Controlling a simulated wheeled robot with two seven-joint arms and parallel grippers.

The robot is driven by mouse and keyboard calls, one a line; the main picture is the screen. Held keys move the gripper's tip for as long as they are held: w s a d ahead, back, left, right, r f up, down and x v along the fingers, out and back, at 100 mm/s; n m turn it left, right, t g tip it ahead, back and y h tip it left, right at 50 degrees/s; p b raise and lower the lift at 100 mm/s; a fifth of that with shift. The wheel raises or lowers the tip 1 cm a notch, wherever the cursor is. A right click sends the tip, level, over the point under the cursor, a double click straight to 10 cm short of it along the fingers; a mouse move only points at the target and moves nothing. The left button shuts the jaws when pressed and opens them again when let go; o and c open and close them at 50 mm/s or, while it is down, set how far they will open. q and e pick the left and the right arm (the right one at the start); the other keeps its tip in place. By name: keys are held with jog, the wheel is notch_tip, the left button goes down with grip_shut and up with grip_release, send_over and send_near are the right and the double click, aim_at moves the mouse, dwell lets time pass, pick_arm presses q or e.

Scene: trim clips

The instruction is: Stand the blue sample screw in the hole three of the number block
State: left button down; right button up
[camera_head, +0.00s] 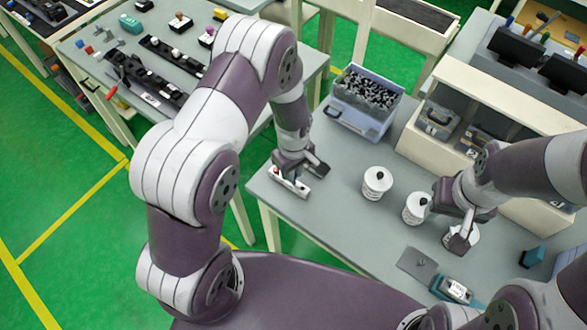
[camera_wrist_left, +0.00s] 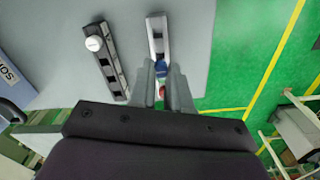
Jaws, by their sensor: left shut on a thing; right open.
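My left gripper (camera_head: 292,172) points down at the table's left end. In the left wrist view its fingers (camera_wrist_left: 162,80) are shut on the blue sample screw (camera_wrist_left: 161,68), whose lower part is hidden. The screw is over or at the near end of a narrow pale block (camera_wrist_left: 156,38), also visible in the head view (camera_head: 290,184); I cannot tell whether it is in a hole. A red piece (camera_wrist_left: 162,91) shows between the fingers. A dark block (camera_wrist_left: 108,62) with a white-topped piece (camera_wrist_left: 93,43) lies alongside. No hole numbers are readable. My right gripper (camera_head: 461,238) is open.
Two white canisters with black knobs (camera_head: 377,184) (camera_head: 416,208) stand mid-table; another white round thing is under my right gripper. A bin of dark parts (camera_head: 364,98) stands behind. A grey plate (camera_head: 417,264) and a teal device (camera_head: 455,290) lie in front. Table is clear around (camera_head: 330,215).

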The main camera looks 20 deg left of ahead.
pick_arm(q)
jog(key=shift+f+b, duration=0.85)
jog(key=shift+f, duration=0.4)
jog(key=c, duration=1)
grip_release()
jog(key=shift+r, duration=0.1)
notch_tip(320, 180, up, 12)
jog(key=b, duration=0.2)
jog(key=shift+r, duration=0.25)
